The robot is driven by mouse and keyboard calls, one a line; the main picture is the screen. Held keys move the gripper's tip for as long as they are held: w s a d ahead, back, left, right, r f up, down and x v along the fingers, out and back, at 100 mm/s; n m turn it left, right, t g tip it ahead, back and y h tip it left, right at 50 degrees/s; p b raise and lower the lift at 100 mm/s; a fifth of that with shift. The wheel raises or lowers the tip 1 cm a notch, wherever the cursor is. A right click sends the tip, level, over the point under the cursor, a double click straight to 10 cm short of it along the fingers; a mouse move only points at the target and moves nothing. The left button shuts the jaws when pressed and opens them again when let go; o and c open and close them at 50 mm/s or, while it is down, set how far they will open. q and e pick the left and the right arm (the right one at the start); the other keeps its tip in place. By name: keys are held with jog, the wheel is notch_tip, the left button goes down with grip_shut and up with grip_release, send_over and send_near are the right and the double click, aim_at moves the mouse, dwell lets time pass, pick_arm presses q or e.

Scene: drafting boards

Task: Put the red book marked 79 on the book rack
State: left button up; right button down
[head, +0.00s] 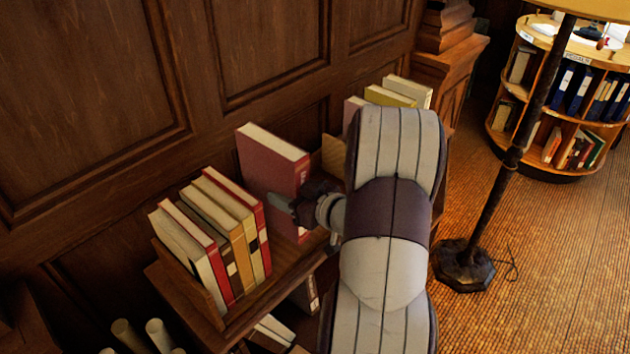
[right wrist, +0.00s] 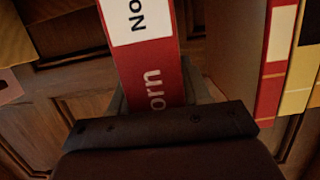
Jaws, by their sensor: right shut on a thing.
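A large red book (head: 270,172) stands upright in the gap between two groups of books on the wooden book rack (head: 183,290). My right gripper (head: 290,207) is shut on its spine side. In the right wrist view the red spine (right wrist: 155,70) shows a white label reading "No" and white letters "orn" between the fingers of my gripper (right wrist: 160,103). The number 79 is not readable. The book's lower edge is close to the rack's shelf; I cannot tell whether it touches. My right arm hides part of the rack. My left gripper is out of view.
Several red, cream and tan books (head: 222,228) stand left of the held book. More books (head: 390,97) stand at the rack's far end, partly behind my arm. A panelled wall (head: 270,50) runs behind. A floor lamp (head: 490,190) and a round bookcase (head: 565,100) are at right.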

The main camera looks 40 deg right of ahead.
aim_at(280, 212)
jog(key=f, duration=0.1)
jog(key=w+a+f, duration=0.1)
jog(key=f, duration=0.2)
jog(key=shift+w+a+f, duration=0.2)
jog(key=shift+w+f, duration=0.05)
jog(key=shift+f, duration=0.05)
jog(key=shift+w+d+f, duration=0.1)
jog(key=shift+f, duration=0.2)
jog(key=c, duration=0.5)
grip_release()
jog(key=shift+f, duration=0.15)
